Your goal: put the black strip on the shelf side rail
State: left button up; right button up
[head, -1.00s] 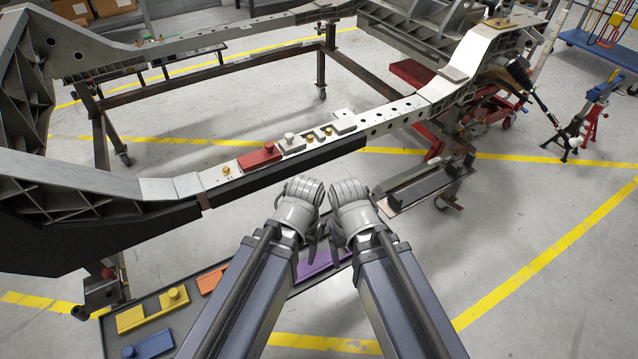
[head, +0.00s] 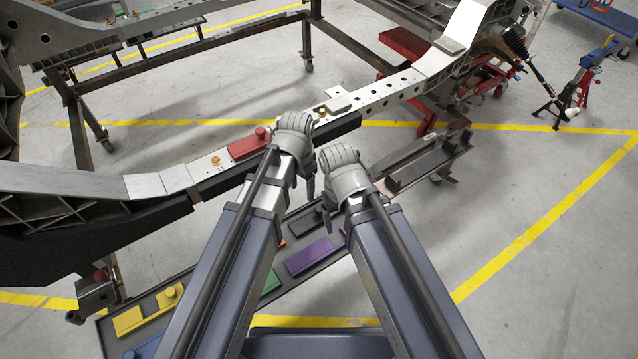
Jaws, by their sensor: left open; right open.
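A black strip (head: 306,221) lies in the dark tray (head: 222,262) below the rail, partly hidden by my arms. The pale side rail (head: 372,97) runs across the middle, with holes and small parts on its top face. My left gripper (head: 309,187) is in front of the rail, its wrist covering part of the rail's top. My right gripper (head: 327,207) is just right of it, over the tray's right part near the black strip. Both grippers are open. Their fingers are mostly hidden behind the wrists, and I see nothing held.
The tray also holds yellow (head: 128,321), green and purple (head: 308,257) parts. A dark metal bracket (head: 420,164) is right of my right arm. Open floor lies at the right.

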aim_at(319, 208)
pick_arm(q)
jog(key=d+m, duration=0.2)
jog(key=d, duration=0.2)
jog(key=shift+w+d+m, duration=0.3)
jog(key=shift+m, duration=0.1)
jog(key=shift+f, duration=0.15)
pick_arm(e)
jog(key=shift+f, duration=0.1)
pick_arm(q)
notch_tip(319, 208, down, 10)
jog(key=b, duration=1)
pick_arm(e)
notch_tip(319, 208, down, 10)
jog(key=shift+r, duration=0.1)
pick_arm(q)
grip_shut()
